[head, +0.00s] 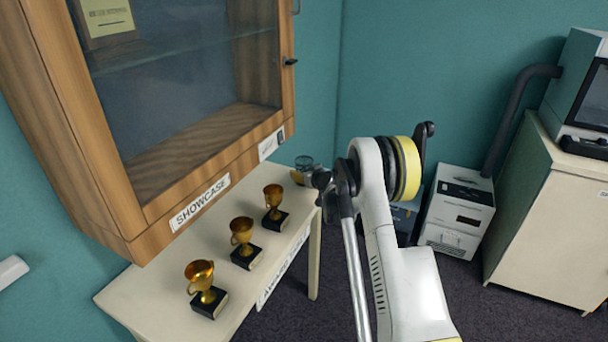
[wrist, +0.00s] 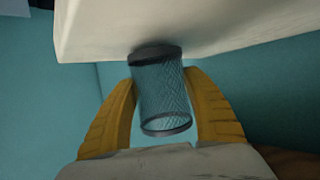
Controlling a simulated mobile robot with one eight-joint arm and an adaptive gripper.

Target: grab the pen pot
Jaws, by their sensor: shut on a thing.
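The pen pot (wrist: 162,105) is a dark mesh cylinder with solid rims, and it looks empty. In the wrist view it sits between the two yellow fingers of my gripper (wrist: 160,78), which are shut on it from both sides. One end of the pot is close against the pale table at the top of that view; I cannot tell whether it touches. In the head view the pot (head: 305,162) shows small at the far end of the award table (head: 128,296), with a yellow finger beside it. My arm hides most of the gripper there.
Three gold trophies on black bases, the nearest trophy (head: 202,282) at front, stand in a row on the table. A wooden showcase (head: 180,212) hangs above it. A white box (head: 457,210) and a cream cabinet (head: 545,220) stand at right. Dark floor lies between.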

